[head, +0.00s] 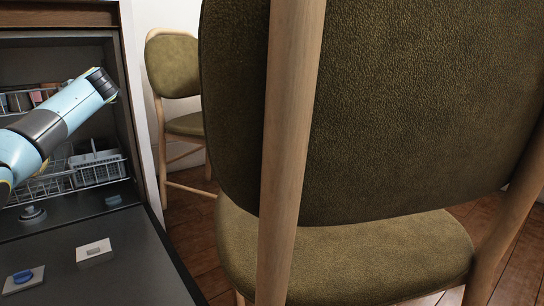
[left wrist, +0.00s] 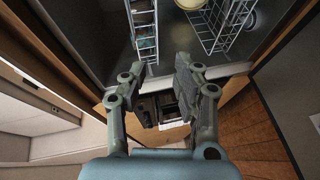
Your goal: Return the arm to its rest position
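My left arm (head: 50,127) comes in from the left in the head view, light blue with dark joints. It reaches up and right in front of the open dishwasher. Its gripper fingers cannot be made out there. In the left wrist view my left gripper (left wrist: 160,70) shows two grey fingers spread apart with a clear gap between them. Nothing is seen held at the fingertips. A dark object shows lower between the fingers; I cannot tell what it is. My right arm and gripper are in neither view.
The dishwasher door (head: 135,270) is folded down. An upper rack (head: 15,103) and a lower rack with a grey basket (head: 97,168) are inside. A large green chair (head: 400,110) fills the right foreground. Another chair (head: 172,68) stands behind.

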